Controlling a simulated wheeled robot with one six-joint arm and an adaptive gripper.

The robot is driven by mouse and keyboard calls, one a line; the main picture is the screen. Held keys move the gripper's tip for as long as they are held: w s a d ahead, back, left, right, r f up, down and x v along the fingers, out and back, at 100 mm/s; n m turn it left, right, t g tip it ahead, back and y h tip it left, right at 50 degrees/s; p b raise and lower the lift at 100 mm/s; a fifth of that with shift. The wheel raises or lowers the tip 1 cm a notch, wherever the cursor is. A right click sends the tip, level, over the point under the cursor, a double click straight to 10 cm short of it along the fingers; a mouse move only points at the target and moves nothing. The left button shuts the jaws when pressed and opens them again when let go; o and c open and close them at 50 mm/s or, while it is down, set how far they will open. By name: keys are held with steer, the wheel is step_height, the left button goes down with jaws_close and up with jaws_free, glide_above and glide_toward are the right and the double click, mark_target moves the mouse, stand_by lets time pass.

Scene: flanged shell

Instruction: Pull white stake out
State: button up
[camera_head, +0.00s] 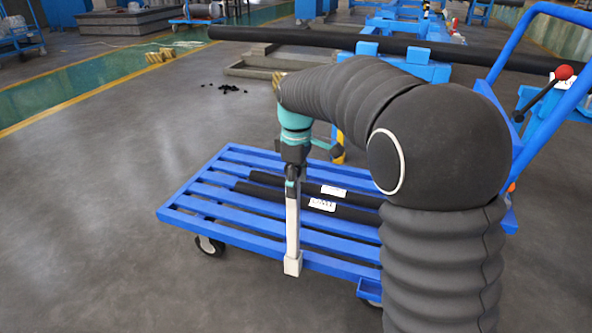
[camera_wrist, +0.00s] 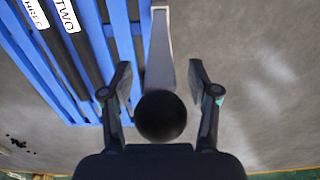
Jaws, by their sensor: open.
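The white stake (camera_head: 292,228) stands upright at the near side of a blue cart. A wider white block (camera_head: 293,264) is at its lower end. My gripper (camera_head: 291,183) is above the stake, at its top end. In the wrist view the stake (camera_wrist: 160,50) runs away between the open fingers of my gripper (camera_wrist: 160,78). A dark round thing (camera_wrist: 161,116) sits between the fingers and covers the near end of the stake. I see a gap on both sides, and no finger clearly touches it.
The slatted blue cart (camera_head: 215,203) carries two black bars (camera_head: 275,197) with white labels. Its blue handle (camera_head: 545,110) rises at the right. A long black pipe (camera_head: 300,38) lies on blue stands behind. The grey floor (camera_head: 100,200) at left is clear.

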steer(key=shift+f, duration=0.65)
jaws_close()
steer(key=shift+r, duration=0.15)
steer(key=shift+r+p, duration=4.4)
steer(key=shift+r, duration=0.55)
